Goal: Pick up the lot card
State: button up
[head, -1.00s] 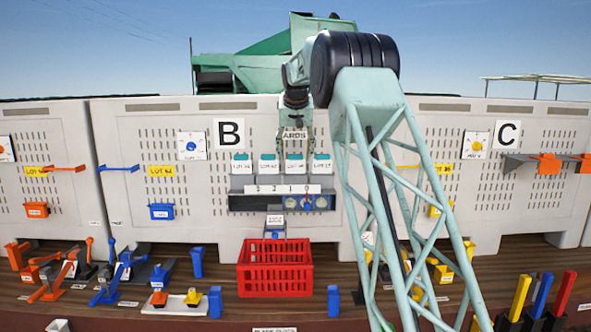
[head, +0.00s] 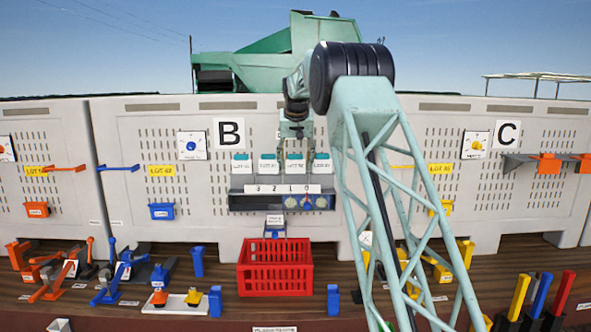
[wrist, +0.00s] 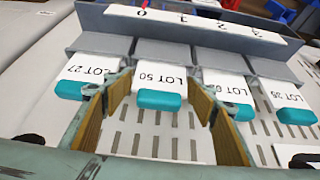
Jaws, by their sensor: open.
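Several white lot cards with teal tabs hang in a row below panel B in the head view. In the wrist view the card reading LOT 50 (wrist: 160,77), with its teal tab (wrist: 161,100), lies between my fingers; in the head view it is the second from the right (head: 295,166). My gripper (wrist: 166,90) is open, its two fingers either side of this card, with no clear contact. In the head view my gripper (head: 297,141) is just above the card row. Card LOT 27 (wrist: 88,68) is beside the left finger. The right finger partly hides another card (wrist: 222,84).
The grey card rack (head: 236,199) has a numbered strip (head: 282,189) and dials below the cards. A red crate (head: 275,267) stands beneath. Card LOT 35 (wrist: 283,93) is farther right in the wrist view. The slotted panel around the cards is flat.

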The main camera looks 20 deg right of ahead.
jog(key=c, duration=0.6)
jog(key=shift+c, duration=0.2)
notch_tip(320, 180, up, 18)
jog(key=p, duration=0.2)
dwell(0.6)
dwell(0.9)
